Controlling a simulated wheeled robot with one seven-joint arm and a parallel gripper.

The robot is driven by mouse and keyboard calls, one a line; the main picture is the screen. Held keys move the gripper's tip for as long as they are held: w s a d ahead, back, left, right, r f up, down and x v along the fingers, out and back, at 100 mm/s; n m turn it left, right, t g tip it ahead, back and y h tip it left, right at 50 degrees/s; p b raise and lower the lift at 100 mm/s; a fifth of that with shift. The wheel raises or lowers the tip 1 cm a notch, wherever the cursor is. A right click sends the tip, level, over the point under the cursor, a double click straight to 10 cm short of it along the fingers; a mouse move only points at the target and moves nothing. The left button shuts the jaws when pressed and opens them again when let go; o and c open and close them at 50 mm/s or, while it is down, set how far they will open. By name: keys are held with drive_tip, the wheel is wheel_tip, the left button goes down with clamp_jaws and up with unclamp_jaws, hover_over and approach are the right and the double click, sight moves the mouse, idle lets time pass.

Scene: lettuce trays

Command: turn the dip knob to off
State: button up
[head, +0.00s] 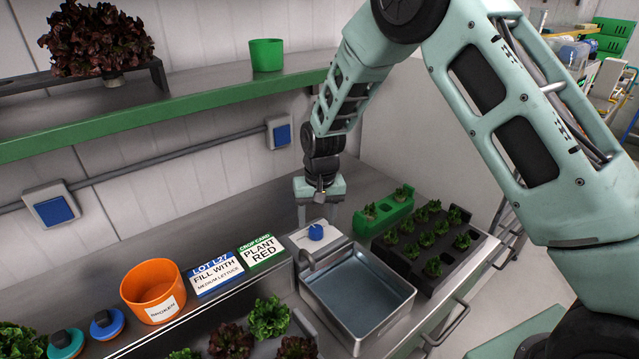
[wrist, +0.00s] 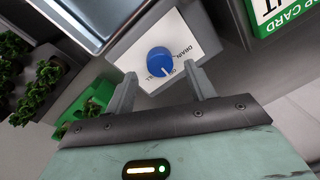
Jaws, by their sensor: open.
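The dip knob (head: 316,232) is a round blue dial on a pale plate (head: 301,241) behind the metal basin. In the wrist view the knob (wrist: 159,60) sits on the white plate (wrist: 190,33), with "DRAIN" printed beside it and other lettering partly hidden at its lower edge. A white pointer mark on the knob points toward its lower right in that view. My gripper (head: 317,219) is above the knob, pointing down. In the wrist view my gripper (wrist: 159,73) is open, one finger to each side of the knob, and I see no contact.
The basin (head: 384,321) holds liquid, in front of the knob. A green tray (head: 367,227) and a dark seedling tray (head: 408,277) stand right of it. Cards (head: 215,275) and an orange pot (head: 152,290) stand left. A green shelf (head: 200,103) runs above.

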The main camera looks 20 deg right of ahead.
sight(321, 228)
wheel_tip(321, 228, up, 15)
drive_tip(key=d+b, duration=0.1)
drive_tip(key=b, duration=0.1)
drive_tip(key=shift+b, duration=0.4)
drive_tip(key=shift+s, duration=0.1)
